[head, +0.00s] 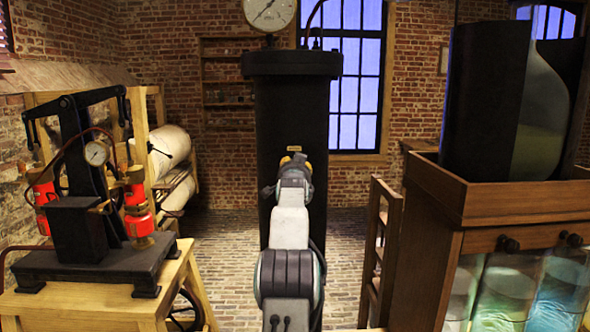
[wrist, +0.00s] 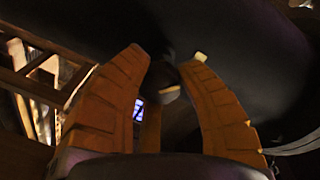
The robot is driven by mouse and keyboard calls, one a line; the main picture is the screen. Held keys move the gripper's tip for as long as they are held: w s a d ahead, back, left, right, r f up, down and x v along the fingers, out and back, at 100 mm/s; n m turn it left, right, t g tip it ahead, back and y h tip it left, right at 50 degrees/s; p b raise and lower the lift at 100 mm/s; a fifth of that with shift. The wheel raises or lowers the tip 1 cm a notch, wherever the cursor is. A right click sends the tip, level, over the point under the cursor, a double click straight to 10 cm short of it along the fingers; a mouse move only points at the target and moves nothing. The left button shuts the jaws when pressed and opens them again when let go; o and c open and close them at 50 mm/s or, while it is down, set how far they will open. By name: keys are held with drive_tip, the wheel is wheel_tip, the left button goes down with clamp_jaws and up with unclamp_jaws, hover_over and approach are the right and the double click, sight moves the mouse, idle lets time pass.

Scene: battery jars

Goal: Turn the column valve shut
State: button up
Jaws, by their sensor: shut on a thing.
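The black column (head: 290,110) stands upright in the middle of the head view, directly beyond my arm. My gripper (head: 296,158) is at the column's front, and its yellow fingers are partly hidden by my wrist. In the wrist view, the two orange fingers of my gripper (wrist: 168,62) are shut on a small dark part of the column valve (wrist: 164,76). The valve's shape is mostly lost in shadow, so I cannot tell its turn angle.
A pressure gauge (head: 269,12) tops the column. A wooden cabinet (head: 500,205) with glowing jars is at right, beside a small ladder-like frame (head: 377,245). Brick floor shows between.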

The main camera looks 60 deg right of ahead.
drive_tip(key=shift+r, duration=0.3)
drive_tip(key=o, duration=1.2)
drive_tip(key=shift+f, duration=0.2)
drive_tip(key=shift+a, duration=0.1)
drive_tip(key=v, duration=1.1)
drive_tip(key=shift+s+a, duration=0.25)
drive_tip(key=shift+a, duration=0.1)
drive_tip(key=shift+f, duration=0.1)
